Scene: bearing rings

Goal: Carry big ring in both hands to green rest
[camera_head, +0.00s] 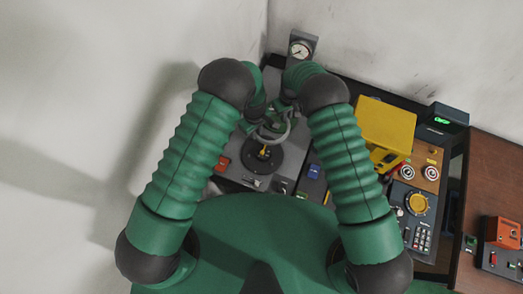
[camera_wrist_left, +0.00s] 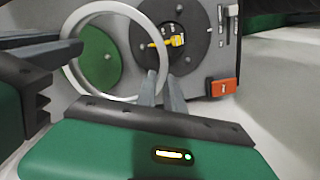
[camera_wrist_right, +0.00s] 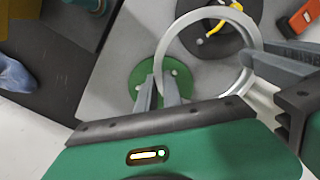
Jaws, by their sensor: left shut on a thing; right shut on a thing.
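The big ring, a pale grey hoop (camera_wrist_left: 108,6), is held raised over a grey panel; it also shows in the right wrist view (camera_wrist_right: 222,12) and partly in the head view (camera_head: 288,133). My left gripper (camera_wrist_left: 158,78) is shut on one side of its rim. My right gripper (camera_wrist_right: 157,78) is shut on the opposite side. The green rest, a flat green disc (camera_wrist_left: 98,58), shows partly through the ring in the left wrist view. In the right wrist view the green rest (camera_wrist_right: 147,73) lies partly behind my fingers. I cannot make it out in the head view.
A black round base (camera_head: 262,162) with a yellow piece is beside the green rest. A red-orange switch block (camera_head: 222,163) is at the panel's edge. A gauge (camera_head: 301,49) stands behind. A yellow box (camera_head: 385,125) and a control panel with knobs (camera_head: 416,203) are at the right.

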